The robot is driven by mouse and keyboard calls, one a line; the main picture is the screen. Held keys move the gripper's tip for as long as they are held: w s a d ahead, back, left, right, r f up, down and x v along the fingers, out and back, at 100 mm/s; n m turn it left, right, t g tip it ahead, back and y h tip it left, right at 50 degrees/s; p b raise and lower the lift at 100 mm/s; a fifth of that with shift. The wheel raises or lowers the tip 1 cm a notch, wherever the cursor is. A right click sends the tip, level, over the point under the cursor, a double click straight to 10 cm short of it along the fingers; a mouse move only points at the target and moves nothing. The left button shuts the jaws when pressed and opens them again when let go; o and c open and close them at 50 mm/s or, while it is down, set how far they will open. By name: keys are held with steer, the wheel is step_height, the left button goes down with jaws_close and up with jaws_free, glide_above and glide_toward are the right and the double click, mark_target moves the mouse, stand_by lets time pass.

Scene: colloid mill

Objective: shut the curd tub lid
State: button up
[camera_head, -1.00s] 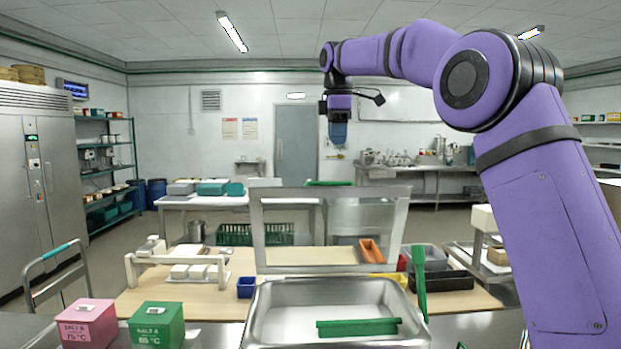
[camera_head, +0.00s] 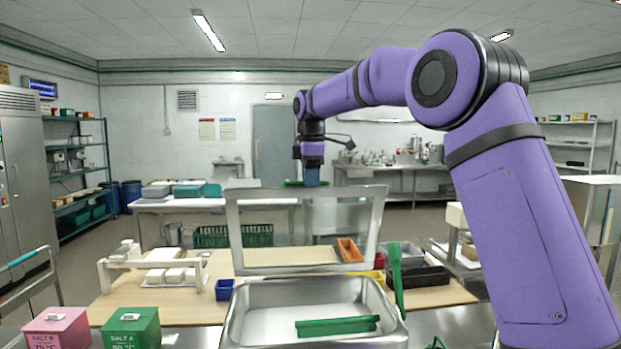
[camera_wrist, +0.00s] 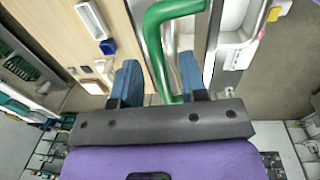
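The steel curd tub (camera_head: 234,316) stands at the front centre in the head view, with a green bar (camera_head: 337,326) in it. Its lid (camera_head: 233,232), a clear panel in a grey frame, stands raised at the tub's back edge. A green handle (camera_wrist: 153,42) is on the lid's upper edge. My gripper (camera_head: 312,176) is just above the handle in the head view. In the wrist view, my gripper (camera_wrist: 160,68) has its blue fingers apart, with part of the green handle in the gap. Contact cannot be told.
A pink box (camera_head: 58,328) and a green box (camera_head: 131,328) stand left of the tub. A green upright tool (camera_head: 396,278) stands close at its right. Behind lie a blue bin (camera_head: 225,290), white moulds and an orange tray (camera_head: 349,250).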

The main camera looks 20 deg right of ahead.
jaws_close()
